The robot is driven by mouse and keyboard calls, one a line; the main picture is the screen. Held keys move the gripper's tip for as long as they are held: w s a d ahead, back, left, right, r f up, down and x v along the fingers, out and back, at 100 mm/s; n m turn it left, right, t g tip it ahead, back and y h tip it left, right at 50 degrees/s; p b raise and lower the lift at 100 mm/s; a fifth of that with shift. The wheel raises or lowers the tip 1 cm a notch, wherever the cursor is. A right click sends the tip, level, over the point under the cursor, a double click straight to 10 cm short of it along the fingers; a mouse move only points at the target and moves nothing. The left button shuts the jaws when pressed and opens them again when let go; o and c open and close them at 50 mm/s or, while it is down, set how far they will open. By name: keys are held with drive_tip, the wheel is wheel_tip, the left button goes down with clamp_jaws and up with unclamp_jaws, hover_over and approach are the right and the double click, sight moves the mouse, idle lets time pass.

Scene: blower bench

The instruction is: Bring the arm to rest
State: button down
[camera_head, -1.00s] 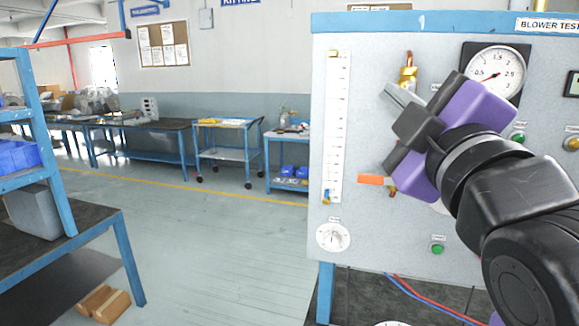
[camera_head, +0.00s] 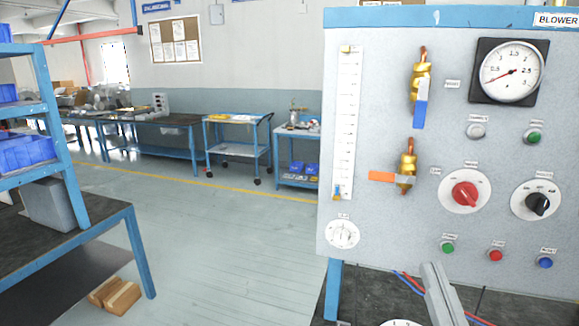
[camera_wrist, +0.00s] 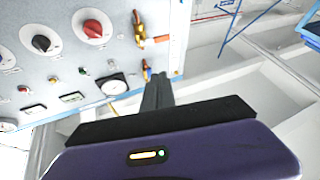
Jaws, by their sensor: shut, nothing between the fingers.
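My gripper (camera_head: 437,290) shows at the bottom edge of the head view, in front of the lower edge of the blower test panel (camera_head: 400,235). Only its grey fingers show there, closed together with nothing between them. In the wrist view my gripper (camera_wrist: 158,92) is also shut and empty, its fingers pointing toward the panel and apart from its knobs and valves. The rest of my arm is outside the head view.
The panel carries a gauge (camera_head: 507,71), a blue-handled valve (camera_head: 421,100), an orange-handled valve (camera_head: 405,170), a red knob (camera_head: 465,194) and a black knob (camera_head: 537,202). Red and blue hoses (camera_head: 409,283) lie below it. A blue-framed bench (camera_head: 138,250) stands left, with open floor (camera_head: 230,260) between.

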drive_tip(key=s+d+f+m+g, duration=0.2)
drive_tip(key=s+f+g, duration=0.6)
drive_tip(key=s+f, duration=1.7)
drive_tip(key=s, duration=0.4)
drive_tip(key=shift+f, duration=0.3)
